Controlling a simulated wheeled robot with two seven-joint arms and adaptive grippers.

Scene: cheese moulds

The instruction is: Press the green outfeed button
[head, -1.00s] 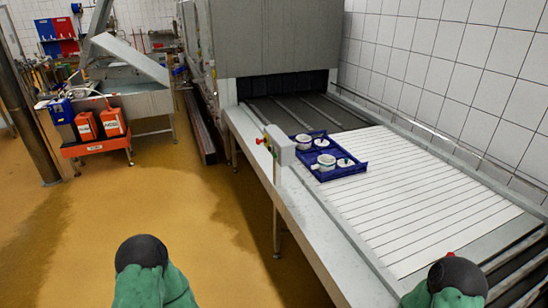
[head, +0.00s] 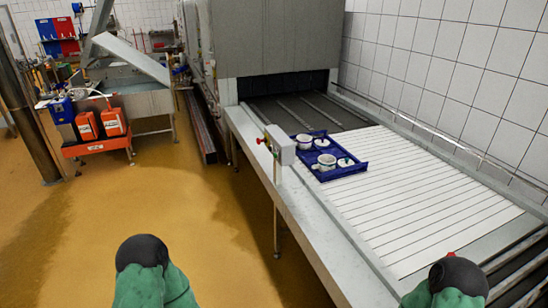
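A small pale control box (head: 281,146) stands on a thin post at the near side of the conveyor. A red button (head: 261,141) sticks out from its left side. The box's button face is turned away from me, and I cannot make out the green outfeed button clearly. My two arms show only as green and black parts at the bottom edge, left and right of the middle. Neither gripper is in view.
A blue crate (head: 343,169) with several white moulds sits on the white slatted conveyor (head: 420,215), before the grey tunnel machine (head: 275,40). An orange cart (head: 97,147) with red canisters (head: 113,122) stands at left. The yellow floor (head: 200,220) before the conveyor is clear.

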